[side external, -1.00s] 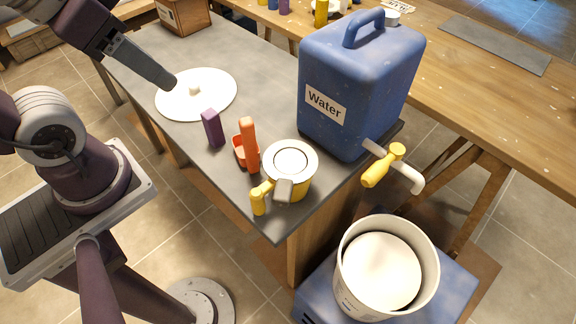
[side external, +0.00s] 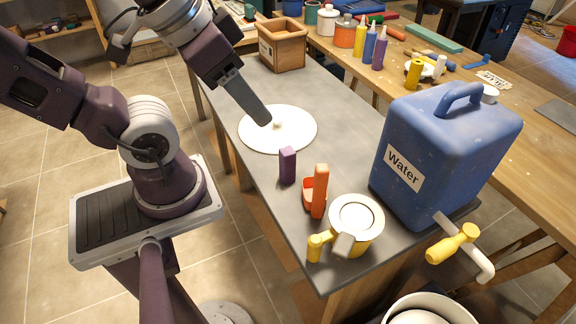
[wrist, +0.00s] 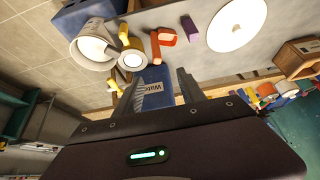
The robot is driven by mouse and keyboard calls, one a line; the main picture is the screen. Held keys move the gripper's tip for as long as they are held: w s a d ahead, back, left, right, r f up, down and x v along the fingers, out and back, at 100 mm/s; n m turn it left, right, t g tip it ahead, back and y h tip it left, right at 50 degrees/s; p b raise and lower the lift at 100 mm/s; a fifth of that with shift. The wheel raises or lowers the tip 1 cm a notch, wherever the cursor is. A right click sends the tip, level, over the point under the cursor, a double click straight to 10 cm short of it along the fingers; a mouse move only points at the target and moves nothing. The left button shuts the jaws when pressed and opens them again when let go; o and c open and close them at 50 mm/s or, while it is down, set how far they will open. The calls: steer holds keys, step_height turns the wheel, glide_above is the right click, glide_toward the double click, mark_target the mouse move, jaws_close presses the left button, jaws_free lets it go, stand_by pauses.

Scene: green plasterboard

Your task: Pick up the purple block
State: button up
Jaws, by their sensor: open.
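The purple block (side external: 287,165) stands upright on the grey table, between the white disc and the orange-red item. It also shows in the wrist view (wrist: 190,29), near the top, beyond my fingers. My gripper (side external: 266,121) is over the near edge of the white disc, behind the block and apart from it. In the wrist view my gripper (wrist: 160,78) has its two fingers spread with nothing held between them.
A white disc (side external: 262,137) with a small knob lies behind the block. An orange-red item (side external: 319,190), a yellow-handled pot (side external: 366,236) and a blue water container (side external: 440,150) stand to the right. A wooden box (side external: 283,50) stands at the back. Table around the block's left is clear.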

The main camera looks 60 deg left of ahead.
steer(key=shift+o, duration=1)
steer(key=m+g+y, duration=0.2)
steer(key=m+g, duration=0.3)
steer(key=m, duration=1)
glide_above(287, 161)
steer(key=f, duration=1.7)
steer(key=shift+a, duration=0.3)
steer(key=f+m, duration=0.1)
steer(key=f+h, duration=0.1)
steer(key=f, duration=0.1)
steer(key=f+m, duration=0.1)
steer(key=shift+w+f+m+g+h, duration=0.2)
steer(key=shift+w+m+g+h, duration=0.1)
steer(key=shift+w+h, duration=0.1)
steer(key=f, duration=0.5)
steer(key=a+f, duration=0.1)
steer(key=f, duration=0.1)
steer(key=shift+w+f, duration=0.1)
steer(key=shift+f, duration=0.25)
jaws_close()
